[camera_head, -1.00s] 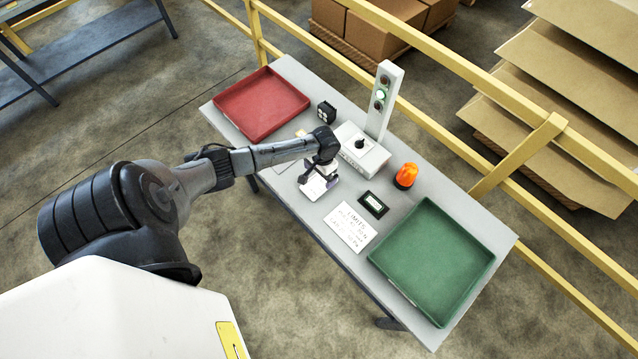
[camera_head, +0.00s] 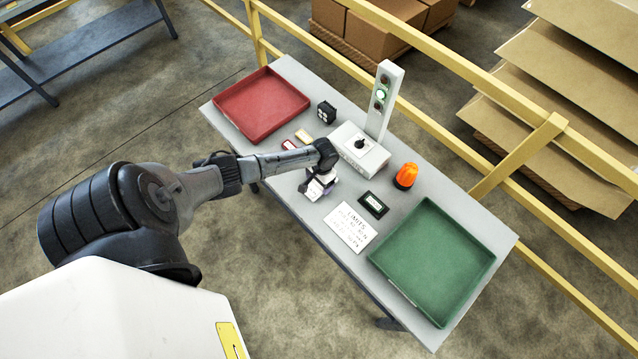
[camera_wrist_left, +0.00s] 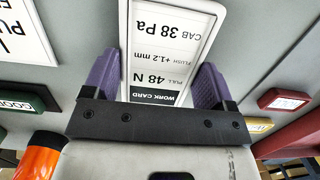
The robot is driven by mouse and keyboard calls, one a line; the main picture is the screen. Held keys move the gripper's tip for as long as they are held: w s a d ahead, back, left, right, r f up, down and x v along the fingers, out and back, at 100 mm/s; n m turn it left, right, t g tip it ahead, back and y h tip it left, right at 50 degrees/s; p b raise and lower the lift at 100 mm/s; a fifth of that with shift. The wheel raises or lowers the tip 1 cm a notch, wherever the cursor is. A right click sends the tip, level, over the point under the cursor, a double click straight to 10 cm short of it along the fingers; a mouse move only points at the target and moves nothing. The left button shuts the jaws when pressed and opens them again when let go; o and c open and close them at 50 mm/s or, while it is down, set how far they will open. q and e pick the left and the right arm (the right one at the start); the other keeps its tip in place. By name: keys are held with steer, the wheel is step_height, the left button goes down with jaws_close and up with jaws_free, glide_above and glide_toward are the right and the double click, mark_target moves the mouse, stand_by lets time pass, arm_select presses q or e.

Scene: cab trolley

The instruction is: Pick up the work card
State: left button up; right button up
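The work card (camera_head: 314,190) is a white card with a dark header, near the middle of the table's front side. In the left wrist view the work card (camera_wrist_left: 162,50) shows its header and printed values between my two purple fingers. My left gripper (camera_head: 322,180) points down at it. In the left wrist view the fingers of my left gripper (camera_wrist_left: 158,75) stand apart, one along each side edge of the card. I cannot tell whether they press on it. My right gripper is in neither view.
A yellow rail (camera_head: 440,70) runs behind.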

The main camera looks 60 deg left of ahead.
arm_select(q)
steer(key=c, duration=0.3)
steer(key=shift+r, duration=0.15)
steer(key=shift+c, duration=0.2)
